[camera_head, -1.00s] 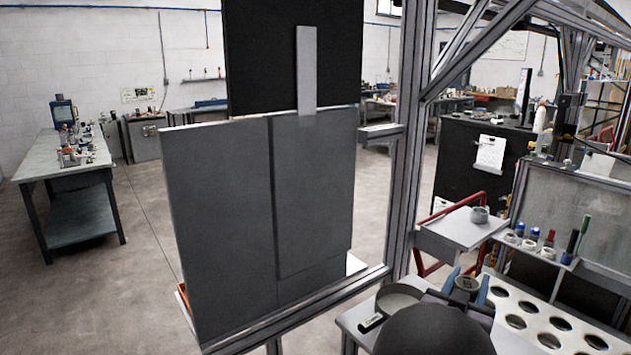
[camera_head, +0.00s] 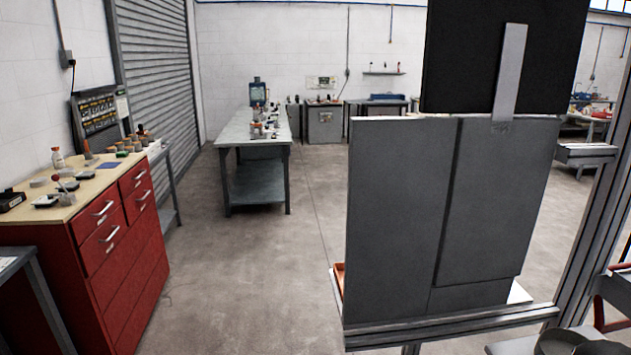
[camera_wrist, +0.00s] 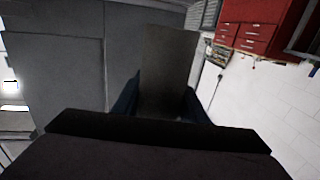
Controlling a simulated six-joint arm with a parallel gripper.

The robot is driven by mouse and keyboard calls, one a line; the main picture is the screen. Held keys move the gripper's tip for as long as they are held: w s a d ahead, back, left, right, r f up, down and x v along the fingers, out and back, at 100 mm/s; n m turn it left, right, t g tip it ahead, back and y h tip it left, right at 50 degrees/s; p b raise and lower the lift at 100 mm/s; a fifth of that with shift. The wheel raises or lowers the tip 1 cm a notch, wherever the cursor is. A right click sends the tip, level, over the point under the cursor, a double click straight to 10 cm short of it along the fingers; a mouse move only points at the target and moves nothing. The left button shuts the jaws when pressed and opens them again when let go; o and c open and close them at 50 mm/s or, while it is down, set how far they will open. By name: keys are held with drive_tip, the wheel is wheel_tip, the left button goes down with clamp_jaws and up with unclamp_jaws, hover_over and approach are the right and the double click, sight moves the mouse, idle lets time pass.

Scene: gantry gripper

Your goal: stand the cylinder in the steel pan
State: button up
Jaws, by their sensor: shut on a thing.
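In the wrist view my gripper (camera_wrist: 163,98) has its blue fingers on both sides of a dark grey cylinder (camera_wrist: 168,62) and is shut on it. The cylinder sticks out beyond the fingertips; its lower part is hidden behind the gripper body. In the head view a grey round pan (camera_head: 574,343) shows at the bottom right, cut off by the picture's edge. My gripper and the cylinder are out of the head view, so I cannot tell their distance from the pan.
A large grey panel (camera_head: 400,220) stands by a metal frame rail (camera_head: 450,328), left of the pan. A red drawer cabinet (camera_head: 115,260) stands at left and a grey workbench (camera_head: 235,135) farther back. Open floor (camera_head: 250,280) lies between them.

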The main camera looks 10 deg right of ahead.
drive_tip(key=s+a+f+n+g+y, duration=0.1)
drive_tip(key=a+f+n+y, duration=0.1)
drive_tip(key=a+f, duration=0.3)
drive_tip(key=s+a+f+n+y, duration=0.1)
drive_tip(key=a+f+y, duration=0.2)
drive_tip(key=a, duration=0.7)
wheel_tip(320, 180, down, 2)
drive_tip(key=shift+a+n+g, duration=0.35)
drive_tip(key=shift+n+g, duration=0.05)
drive_tip(key=shift+s, duration=0.1)
